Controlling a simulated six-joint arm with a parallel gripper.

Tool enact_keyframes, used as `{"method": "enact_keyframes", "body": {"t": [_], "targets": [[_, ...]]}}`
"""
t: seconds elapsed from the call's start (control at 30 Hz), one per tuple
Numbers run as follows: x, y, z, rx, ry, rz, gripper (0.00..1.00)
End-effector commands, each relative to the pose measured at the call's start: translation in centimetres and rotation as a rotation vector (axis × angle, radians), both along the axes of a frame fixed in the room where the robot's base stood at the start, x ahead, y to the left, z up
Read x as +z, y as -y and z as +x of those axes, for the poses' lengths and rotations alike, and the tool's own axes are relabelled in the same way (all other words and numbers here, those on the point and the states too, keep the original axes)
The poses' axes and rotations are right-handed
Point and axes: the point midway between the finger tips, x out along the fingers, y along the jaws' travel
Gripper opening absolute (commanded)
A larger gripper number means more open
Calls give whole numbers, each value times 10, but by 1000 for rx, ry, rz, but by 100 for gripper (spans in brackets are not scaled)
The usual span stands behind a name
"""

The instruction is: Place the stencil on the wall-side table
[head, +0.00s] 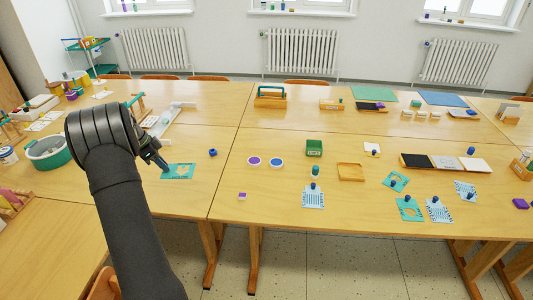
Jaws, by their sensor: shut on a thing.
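A teal stencil (180,172) with a pale cut-out lies flat on or just above the front-left wooden table; I cannot tell if it touches. My gripper (163,167) reaches down to its left part and is shut on it. The exact grip is too small to see. The wall-side table (215,97) is behind, toward the radiators. Other teal cards (396,182) (409,209) and blue-white striped cards (313,197) (438,211) with dark blue knobs lie on the right front table.
A white tray-like rack (170,119) stands behind my gripper, and a grey-teal tub (48,152) is to the left. A small blue piece (213,152) lies right of the stencil. A wooden toolbox (271,98) stands at the back. Bare tabletop shows around (235,120) the back middle.

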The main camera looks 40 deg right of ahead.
Motion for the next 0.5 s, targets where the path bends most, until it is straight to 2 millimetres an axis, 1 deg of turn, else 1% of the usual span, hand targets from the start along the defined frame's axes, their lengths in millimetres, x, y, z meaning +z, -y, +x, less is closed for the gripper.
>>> {"method": "enact_keyframes", "body": {"t": [0.03,0.07,0.1,0.17,0.2,0.27,0.3,0.37,0.4,0.47,0.5], "targets": [[0,28,-12,-86,-1,0,0],[0,43,-19,-137,0,1,0],[1,62,-29,-206,0,1,0],[2,90,-44,-305,1,0,0],[2,108,-55,-372,0,0,0],[3,133,-72,-471,1,0,0],[3,150,-84,-537,1,1,0],[4,174,-104,-634,0,0,0],[4,190,-117,-698,0,0,0],[5,212,-137,-795,1,0,0],[5,226,-151,-860,0,1,0]]}}
